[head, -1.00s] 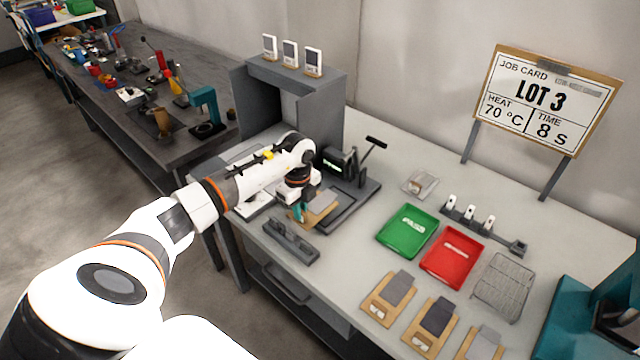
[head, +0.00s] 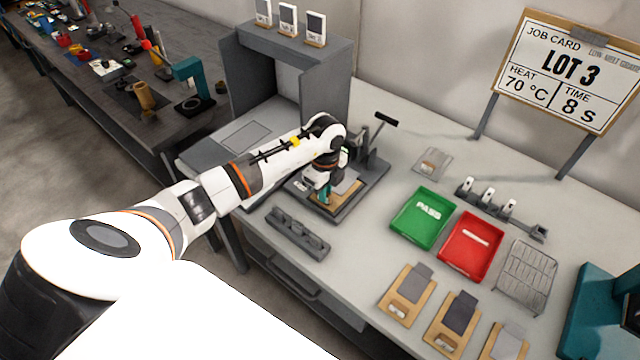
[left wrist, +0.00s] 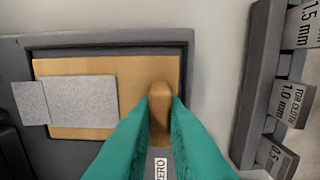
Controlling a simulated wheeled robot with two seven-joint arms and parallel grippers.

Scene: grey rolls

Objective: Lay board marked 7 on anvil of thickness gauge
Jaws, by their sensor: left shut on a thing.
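My left gripper (head: 322,196) is shut on the raised tan grip at the end of a tan board (head: 347,187). In the left wrist view, its teal fingers (left wrist: 160,105) close on that grip. The board (left wrist: 165,72) carries a grey swatch (left wrist: 82,101), which overhangs its far end. The board is over the dark framed recess of the thickness gauge (head: 374,172). I cannot tell whether it touches the gauge's bed. No number is readable on the board. A "ZERO" label (left wrist: 160,168) shows between the fingers. My right gripper is out of view.
A grey slotted rack (head: 297,235) stands in front of the gauge. A green PASS tray (head: 422,218), a red tray (head: 470,248) and a wire rack (head: 527,278) are to the right. More boards (head: 408,295) lie at the front. A grey box-like housing (head: 290,70) stands behind.

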